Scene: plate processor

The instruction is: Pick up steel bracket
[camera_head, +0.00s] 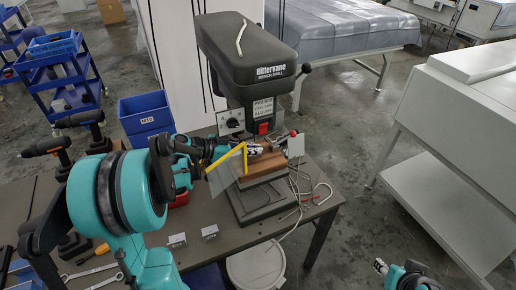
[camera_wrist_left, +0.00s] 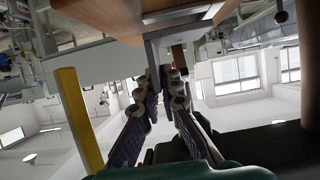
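Two small steel brackets stand on the table's front part in the head view, one on the left (camera_head: 177,240) and one on the right (camera_head: 209,231). My left gripper (camera_head: 215,152) is away from them, beside the drill press vise area. In the left wrist view its two fingers (camera_wrist_left: 163,78) reach up to a grey metal piece (camera_wrist_left: 170,38) under a brown block; a narrow gap shows between the fingers. Whether they touch or grip that piece is unclear. My right gripper (camera_head: 381,267) is low at the bottom right, far from the table, partly cut off.
The drill press (camera_head: 247,60) stands at the table's back right, with a clear guard and yellow bar (camera_head: 228,160) close to my left gripper. A white bucket (camera_head: 257,266) stands below the table edge.

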